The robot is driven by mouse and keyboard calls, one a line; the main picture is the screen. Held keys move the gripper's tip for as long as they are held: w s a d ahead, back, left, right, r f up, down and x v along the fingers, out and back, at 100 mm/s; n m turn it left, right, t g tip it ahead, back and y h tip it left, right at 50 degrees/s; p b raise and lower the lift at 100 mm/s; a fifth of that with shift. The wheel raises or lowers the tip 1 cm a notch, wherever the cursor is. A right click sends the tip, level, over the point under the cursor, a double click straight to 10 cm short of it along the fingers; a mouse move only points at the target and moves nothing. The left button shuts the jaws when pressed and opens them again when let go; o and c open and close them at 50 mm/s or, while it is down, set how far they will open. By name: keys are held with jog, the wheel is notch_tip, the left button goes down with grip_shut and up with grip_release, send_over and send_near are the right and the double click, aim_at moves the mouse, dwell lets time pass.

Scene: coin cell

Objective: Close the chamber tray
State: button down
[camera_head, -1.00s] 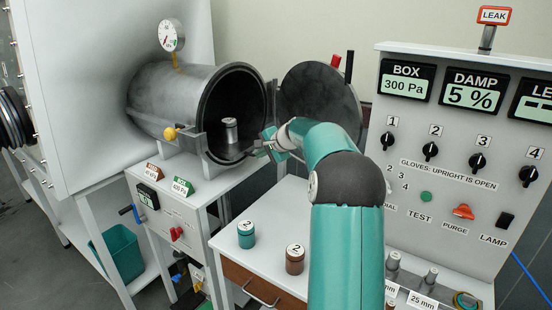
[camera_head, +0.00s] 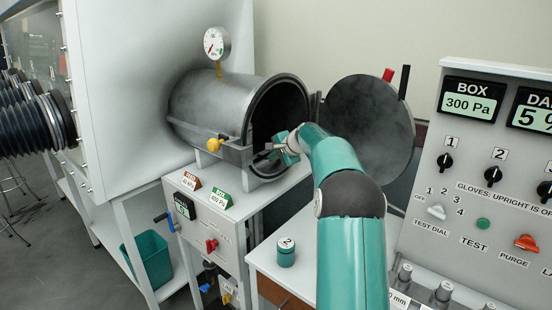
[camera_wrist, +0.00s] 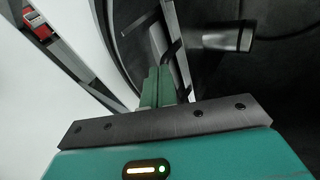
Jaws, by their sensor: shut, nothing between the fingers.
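The round chamber (camera_head: 215,108) stands open on the white cabinet, its mouth dark inside. Its round door (camera_head: 368,125) is swung out to the right. My gripper (camera_head: 272,150) is at the lower part of the chamber mouth. In the wrist view its green fingers (camera_wrist: 157,85) are shut, with nothing between them, close against a thin metal bar (camera_wrist: 178,52) that seems to be part of the chamber tray. A grey metal cylinder (camera_wrist: 222,37) shows beyond the fingers.
A yellow knob (camera_head: 214,145) and a pressure gauge (camera_head: 216,44) are on the chamber. The open door stands close to the right of my arm. A teal jar (camera_head: 286,252) is on the lower bench. The control panel (camera_head: 490,215) stands at the right.

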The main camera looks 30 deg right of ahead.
jog(key=shift+w, duration=0.3)
jog(key=shift+a, duration=0.1)
dwell(0.3)
